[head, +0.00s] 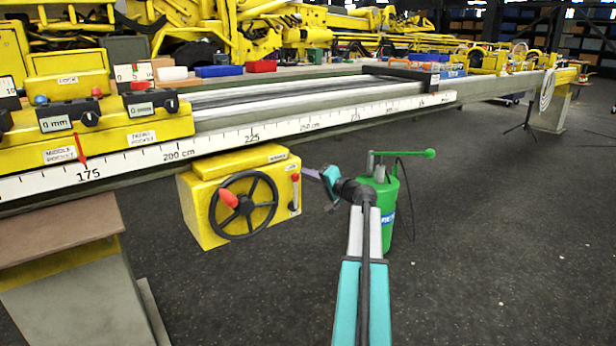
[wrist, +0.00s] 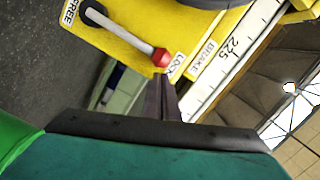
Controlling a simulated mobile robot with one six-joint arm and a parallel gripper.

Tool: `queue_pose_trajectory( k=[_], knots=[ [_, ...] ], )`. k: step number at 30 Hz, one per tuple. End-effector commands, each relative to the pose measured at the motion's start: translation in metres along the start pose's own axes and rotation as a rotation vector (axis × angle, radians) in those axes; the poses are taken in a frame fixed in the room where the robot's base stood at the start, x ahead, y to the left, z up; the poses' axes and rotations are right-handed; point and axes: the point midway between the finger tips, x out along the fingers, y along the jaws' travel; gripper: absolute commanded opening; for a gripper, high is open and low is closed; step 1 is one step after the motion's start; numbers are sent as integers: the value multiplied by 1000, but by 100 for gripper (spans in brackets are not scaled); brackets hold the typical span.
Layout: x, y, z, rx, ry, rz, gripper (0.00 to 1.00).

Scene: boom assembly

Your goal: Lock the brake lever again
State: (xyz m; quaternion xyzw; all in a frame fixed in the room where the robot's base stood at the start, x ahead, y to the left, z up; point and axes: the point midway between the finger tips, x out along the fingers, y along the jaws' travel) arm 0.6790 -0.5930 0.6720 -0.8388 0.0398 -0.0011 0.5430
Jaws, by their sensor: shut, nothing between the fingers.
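The brake lever (head: 295,192) is a grey rod with a red knob on the right side of the yellow brake box (head: 205,215). In the head view it stands about upright, knob at the top. In the wrist view the lever (wrist: 125,35) points from its dark pivot to the LOCK label (wrist: 176,63), its red knob (wrist: 161,57) beside that label. The FREE label (wrist: 70,12) is at the pivot end. My gripper (head: 308,172) is shut and empty, just right of the knob. Its fingertips (wrist: 161,85) show just below the knob; whether they touch it is unclear.
A black handwheel (head: 243,205) with a red handle is on the box front. The long beam with a white scale (head: 250,137) runs above the box. A green canister (head: 385,205) with a lever stands behind my arm.

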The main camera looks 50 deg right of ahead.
Motion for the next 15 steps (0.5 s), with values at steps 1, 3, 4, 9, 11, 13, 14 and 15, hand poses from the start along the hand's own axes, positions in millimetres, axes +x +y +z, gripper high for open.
queue_pose_trajectory(
  k=[1, 3, 4, 9, 11, 13, 14, 15],
  knots=[
    [0, 0, -5, 0, 0, 0, 0],
    [-1, 0, -12, -1, 1, 0, 0],
    [-1, 0, -15, -1, 1, 0, 0],
    [-2, 0, -25, -1, 0, 0, 0],
    [-3, 0, -29, -1, 0, 0, 0],
    [-8, -1, -30, -1, 0, 0, 0],
    [-11, -2, -29, -1, 0, 0, 0],
    [-14, -2, -29, -1, 0, 0, 0]
  ],
)
